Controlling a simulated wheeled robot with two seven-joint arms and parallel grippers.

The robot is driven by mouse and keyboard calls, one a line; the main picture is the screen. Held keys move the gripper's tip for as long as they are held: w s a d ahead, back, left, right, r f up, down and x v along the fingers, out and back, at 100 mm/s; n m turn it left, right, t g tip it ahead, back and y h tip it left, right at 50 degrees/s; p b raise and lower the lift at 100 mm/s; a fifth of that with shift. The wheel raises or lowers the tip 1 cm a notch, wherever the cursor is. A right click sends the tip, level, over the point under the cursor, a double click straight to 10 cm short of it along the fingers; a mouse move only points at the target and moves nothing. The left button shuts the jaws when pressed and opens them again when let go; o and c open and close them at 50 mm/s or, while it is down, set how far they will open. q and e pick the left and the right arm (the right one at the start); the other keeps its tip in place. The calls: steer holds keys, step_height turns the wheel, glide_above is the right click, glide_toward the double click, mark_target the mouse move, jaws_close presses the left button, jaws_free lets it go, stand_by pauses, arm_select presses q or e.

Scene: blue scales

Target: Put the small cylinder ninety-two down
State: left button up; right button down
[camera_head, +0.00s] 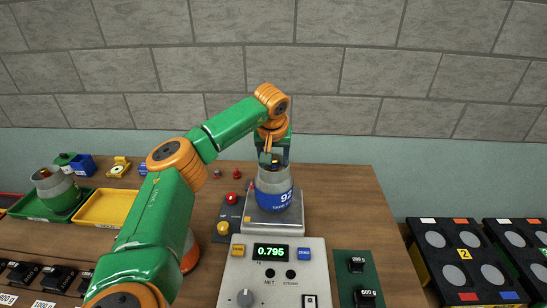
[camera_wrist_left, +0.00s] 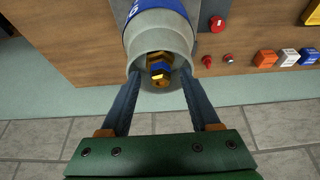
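The small cylinder ninety-two (camera_head: 274,190) is grey with a blue band marked 92. It stands upright on the metal pan of the scale (camera_head: 270,222), whose green display (camera_head: 271,252) reads 0.795. My left gripper (camera_head: 270,158) is just above the cylinder. In the left wrist view the cylinder (camera_wrist_left: 165,35) shows its round grey rim with a gold and blue knob (camera_wrist_left: 159,68) inside. My left gripper (camera_wrist_left: 160,78) has its two fingers apart, one on each side of the knob, with a gap to it. The fingertips overlap the rim. My right gripper is not in view.
A yellow tray (camera_head: 103,208) and a green tray (camera_head: 38,210) with another grey cylinder (camera_head: 55,187) stand at left. A red button (camera_head: 231,198) is beside the scale. Weights (camera_head: 367,291) sit on a green panel at right. Black crates (camera_head: 468,284) stand further right.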

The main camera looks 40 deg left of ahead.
arm_select(q)
steer(key=shift+r, duration=0.25)
steer(key=b+v, duration=0.2)
steer(key=v, duration=0.9)
steer(key=shift+r, duration=0.3)
